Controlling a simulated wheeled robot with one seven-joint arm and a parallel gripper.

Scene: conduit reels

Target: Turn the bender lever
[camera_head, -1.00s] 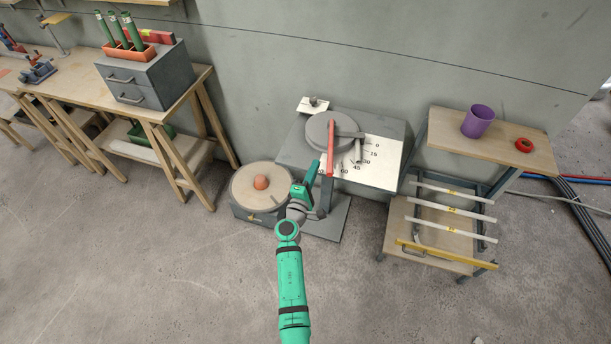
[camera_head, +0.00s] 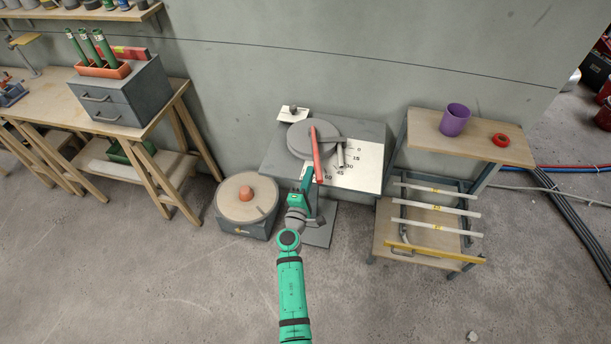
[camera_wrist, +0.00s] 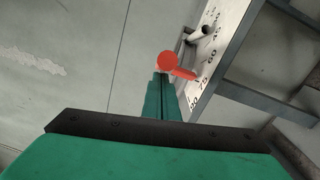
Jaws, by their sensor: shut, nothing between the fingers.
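The bender (camera_head: 371,139) is a grey bench with a round grey disc (camera_head: 300,139) and a white angle scale (camera_head: 362,170). Its red lever (camera_head: 316,155) runs from the disc toward me, its near end just left of the 60 mark. My gripper (camera_head: 309,172) is shut and empty, at the left side of the lever's near end. In the wrist view, the shut fingers (camera_wrist: 160,78) reach up to the lever's round red end (camera_wrist: 168,62) and overlap it. I cannot tell whether they touch. A grey tube (camera_head: 340,155) lies right of the lever.
A round-topped stand (camera_head: 232,208) with an orange knob is left of my arm. At right, a rack (camera_head: 480,150) holds a purple cup (camera_head: 455,120), a red ring (camera_head: 501,140) and white rods. A wooden workbench (camera_head: 60,110) stands left.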

